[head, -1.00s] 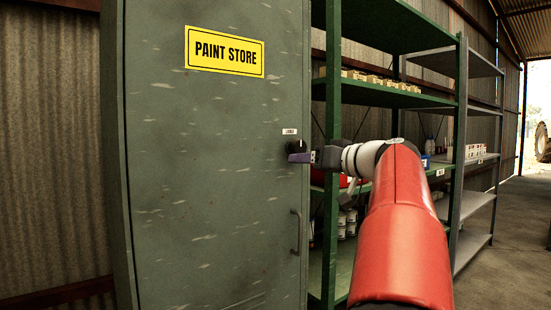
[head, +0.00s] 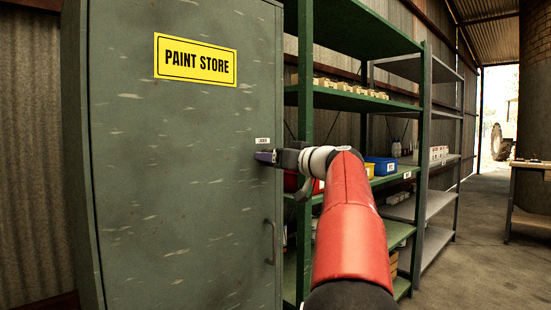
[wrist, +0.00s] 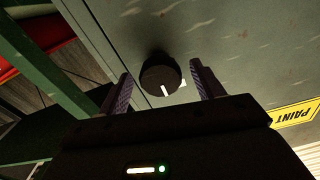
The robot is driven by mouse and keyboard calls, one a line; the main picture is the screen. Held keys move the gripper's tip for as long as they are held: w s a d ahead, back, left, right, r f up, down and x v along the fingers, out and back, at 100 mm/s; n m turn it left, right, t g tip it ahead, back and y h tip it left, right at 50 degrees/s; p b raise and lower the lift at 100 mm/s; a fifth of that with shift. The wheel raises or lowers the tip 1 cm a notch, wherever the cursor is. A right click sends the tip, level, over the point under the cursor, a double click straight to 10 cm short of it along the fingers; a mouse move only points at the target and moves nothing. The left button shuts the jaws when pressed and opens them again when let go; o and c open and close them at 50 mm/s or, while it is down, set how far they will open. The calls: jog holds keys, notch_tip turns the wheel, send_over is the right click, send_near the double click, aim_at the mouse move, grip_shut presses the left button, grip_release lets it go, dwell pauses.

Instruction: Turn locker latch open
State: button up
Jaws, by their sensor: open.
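The grey-green locker door (head: 180,200) stands closed, with a yellow PAINT STORE sign (head: 195,59) and a bar handle (head: 271,242) low near its right edge. The latch is a round black knob (wrist: 159,76) with a white mark, seen in the wrist view. My gripper (wrist: 160,69) is open, with one finger on each side of the knob. Gaps show between the knob and both fingers. In the head view my gripper (head: 264,157) is at the door's right edge, just under a small white label (head: 262,141), and it hides the knob.
Green shelving (head: 360,100) stands right beside the locker, close behind my arm, with blue (head: 381,166) and other bins on it. Grey shelving (head: 440,205) follows. A table (head: 530,165) stands at the far right. The concrete floor (head: 475,240) between is clear.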

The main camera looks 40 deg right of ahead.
jog(key=c, duration=1)
jog(key=shift+r+m+p, duration=0.1)
jog(key=shift+m+p, duration=1.1)
jog(key=shift+m, duration=7.7)
jog(key=o, duration=1)
